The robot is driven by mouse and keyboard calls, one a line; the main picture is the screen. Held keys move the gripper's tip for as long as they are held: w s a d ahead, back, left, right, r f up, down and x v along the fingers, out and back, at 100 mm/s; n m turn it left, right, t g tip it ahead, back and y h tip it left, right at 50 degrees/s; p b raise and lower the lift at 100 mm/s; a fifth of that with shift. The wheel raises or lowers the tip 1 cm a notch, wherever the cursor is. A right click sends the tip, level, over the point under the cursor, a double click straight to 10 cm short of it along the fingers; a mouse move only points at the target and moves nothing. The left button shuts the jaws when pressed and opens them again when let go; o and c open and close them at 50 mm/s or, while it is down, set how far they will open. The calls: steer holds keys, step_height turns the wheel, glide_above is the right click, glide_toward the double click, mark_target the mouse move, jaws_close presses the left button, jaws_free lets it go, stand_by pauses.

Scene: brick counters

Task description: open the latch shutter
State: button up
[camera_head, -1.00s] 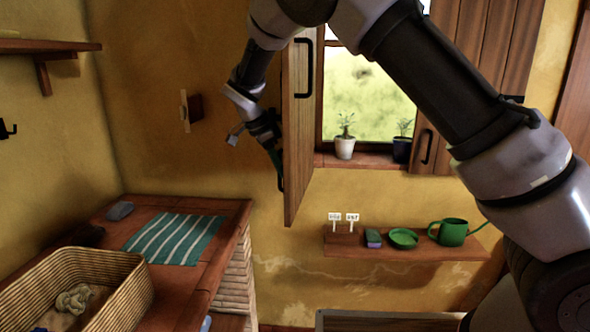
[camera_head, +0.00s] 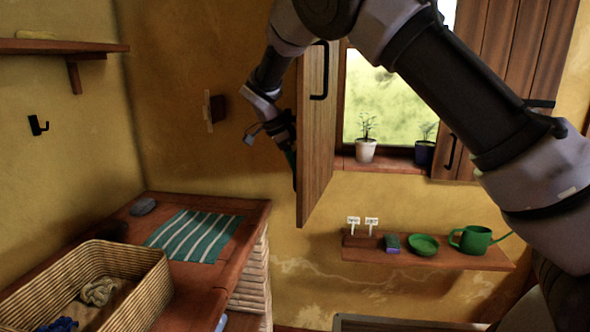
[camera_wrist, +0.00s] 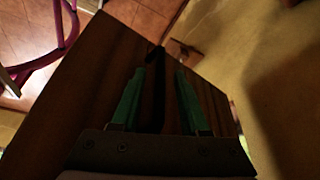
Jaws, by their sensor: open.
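The latch shutter (camera_head: 316,140) is a wooden panel at the left of the window, swung out and seen at a steep angle in the head view. A black bar handle (camera_head: 319,70) is on its window-side face. My gripper (camera_head: 291,165) is at its other face, partly hidden by the panel edge. In the wrist view, my gripper's green fingers (camera_wrist: 159,78) are apart over the dark wooden panel (camera_wrist: 95,75). A black bar (camera_wrist: 155,88) lies between them; whether they touch it I cannot tell.
A small dark block (camera_head: 217,108) is on the wall left of the shutter. A shelf (camera_head: 420,257) below the window holds a green watering can (camera_head: 474,239) and dish. Potted plants stand on the sill. A basket (camera_head: 145,290) and striped cloth (camera_head: 195,236) are on the left counter.

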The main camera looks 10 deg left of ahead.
steer(key=v, duration=1)
steer(key=shift+r, duration=0.4)
steer(key=shift+a, duration=0.1)
